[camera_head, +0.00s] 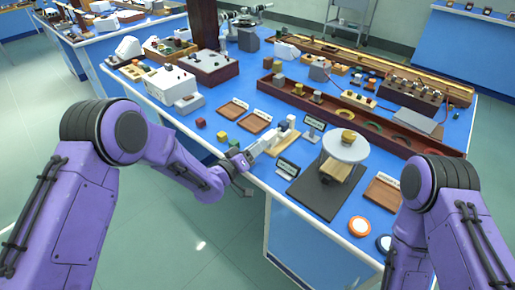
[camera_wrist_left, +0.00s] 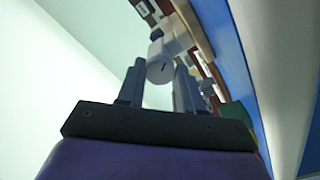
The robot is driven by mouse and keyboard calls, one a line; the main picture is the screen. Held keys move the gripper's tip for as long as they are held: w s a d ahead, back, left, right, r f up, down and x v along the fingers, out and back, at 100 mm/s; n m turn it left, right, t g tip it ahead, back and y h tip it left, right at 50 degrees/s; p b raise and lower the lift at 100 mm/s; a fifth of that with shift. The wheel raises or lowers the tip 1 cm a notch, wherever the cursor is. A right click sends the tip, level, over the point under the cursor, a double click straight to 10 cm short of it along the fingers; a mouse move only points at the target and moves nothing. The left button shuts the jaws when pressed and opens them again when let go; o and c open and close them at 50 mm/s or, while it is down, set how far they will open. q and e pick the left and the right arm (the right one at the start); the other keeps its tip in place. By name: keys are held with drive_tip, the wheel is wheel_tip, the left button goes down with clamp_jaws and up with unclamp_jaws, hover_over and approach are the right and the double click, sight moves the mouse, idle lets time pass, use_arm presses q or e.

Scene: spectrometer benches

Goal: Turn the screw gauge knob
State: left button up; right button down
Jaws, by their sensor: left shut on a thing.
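The screw gauge (camera_head: 284,136) is a pale grey and white device on a wooden base near the bench's front edge. Its knob (camera_wrist_left: 160,68) is a light grey cylinder with a dark mark on its end face, seen in the left wrist view. My left gripper (camera_head: 246,160) reaches it from the left at the bench edge. In the left wrist view its two fingers (camera_wrist_left: 160,82) stand on either side of the knob and are shut on it. In the head view the fingers and knob are small and partly hard to make out. My right gripper is out of view; only its arm shows.
A dark mat (camera_head: 314,203) with a round white-topped stand (camera_head: 346,146) lies to the right. Small coloured cubes (camera_head: 222,137) and brown trays (camera_head: 233,107) lie behind. A small dark label stand (camera_head: 287,167) is close to the gauge. The floor to the left is clear.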

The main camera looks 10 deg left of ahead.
use_arm(q)
drive_tip(key=n, duration=0.4)
drive_tip(key=shift+s+f+n, duration=0.1)
drive_tip(key=shift+n, duration=0.2)
drive_tip(key=n, duration=0.3)
drive_tip(key=shift+n+b, duration=0.3)
drive_tip(key=shift+n, duration=0.1)
drive_tip(key=n, duration=0.4)
drive_tip(key=shift+b, duration=0.4)
drive_tip(key=n+b, duration=0.1)
drive_tip(key=n, duration=0.3)
drive_tip(key=shift+f, duration=0.15)
drive_tip(key=n+b, duration=0.1)
drive_tip(key=n, duration=0.2)
drive_tip(key=shift+n, duration=0.3)
drive_tip(key=n+b, duration=0.2)
drive_tip(key=shift+n, duration=0.4)
drive_tip(key=n+b, duration=0.2)
drive_tip(key=n, duration=0.1)
drive_tip(key=shift+f, duration=0.15)
drive_tip(key=shift+n+b, duration=1.2)
drive_tip(key=shift+n, duration=0.5)
drive_tip(key=shift+r, duration=0.2)
